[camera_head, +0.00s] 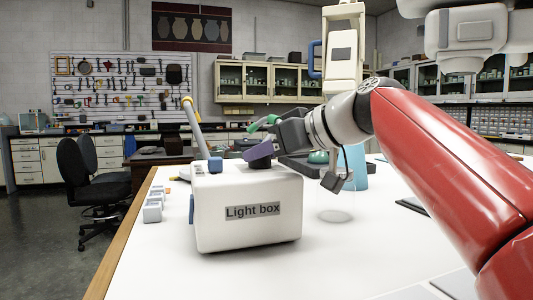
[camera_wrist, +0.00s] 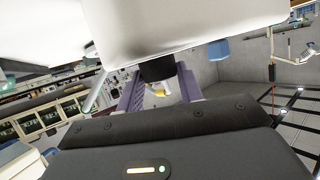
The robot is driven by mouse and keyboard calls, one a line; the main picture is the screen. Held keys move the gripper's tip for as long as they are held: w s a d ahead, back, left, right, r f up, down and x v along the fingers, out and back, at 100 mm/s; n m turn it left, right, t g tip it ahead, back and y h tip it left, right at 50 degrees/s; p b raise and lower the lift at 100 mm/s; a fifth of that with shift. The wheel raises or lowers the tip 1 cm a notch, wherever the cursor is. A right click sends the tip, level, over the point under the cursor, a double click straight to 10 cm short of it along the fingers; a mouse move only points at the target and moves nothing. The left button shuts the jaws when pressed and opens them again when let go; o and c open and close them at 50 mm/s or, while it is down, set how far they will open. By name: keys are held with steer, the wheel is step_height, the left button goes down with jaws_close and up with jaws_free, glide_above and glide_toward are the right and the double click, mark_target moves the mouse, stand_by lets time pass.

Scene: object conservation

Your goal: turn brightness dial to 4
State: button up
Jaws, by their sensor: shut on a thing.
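The white light box (camera_head: 248,212), labelled "Light box", stands on the white table. A black dial (camera_head: 262,163) sits on its top, partly hidden by my gripper. In the wrist view the same dial (camera_wrist: 158,68) sticks out from the white box (camera_wrist: 180,22). My gripper (camera_head: 258,151) is at the top of the box, its purple fingers on either side of the dial and shut on it. I see no dial scale or number, so its setting cannot be read. A blue knob (camera_head: 215,165) is on the box top, left of the dial.
Small light blocks (camera_head: 153,208) lie on the table left of the box. A light blue object (camera_head: 355,168) stands behind my wrist, with a clear round item (camera_head: 335,216) nearer. The table (camera_head: 330,255) in front of the box is mostly clear. Black chairs (camera_head: 85,180) stand beyond its left edge.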

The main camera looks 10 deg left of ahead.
steer(key=m+t+h, duration=0.1)
steer(key=m, duration=0.1)
steer(key=m+t+h, duration=0.1)
steer(key=t, duration=0.1)
steer(key=m+t+h, duration=0.1)
steer(key=m+t, duration=0.1)
steer(key=shift+s+a+r+m+h, duration=0.1)
steer(key=shift+s+a+m+h, duration=0.2)
steer(key=shift+s+h, duration=0.1)
steer(key=m+t+h, duration=0.2)
steer(key=m+h, duration=0.3)
steer(key=shift+s+a+t, duration=0.1)
steer(key=shift+a+t, duration=0.2)
steer(key=shift+t, duration=0.1)
steer(key=shift+a+m+h, duration=0.1)
steer(key=shift+m+h, duration=1.1)
steer(key=shift+h, duration=0.2)
steer(key=shift+f+h, duration=0.2)
steer(key=shift+h, duration=0.1)
steer(key=o, duration=1)
steer(key=shift+r+t, duration=0.1)
steer(key=shift+t, duration=0.2)
steer(key=shift+v, duration=3.95)
steer(key=shift+c, duration=0.2)
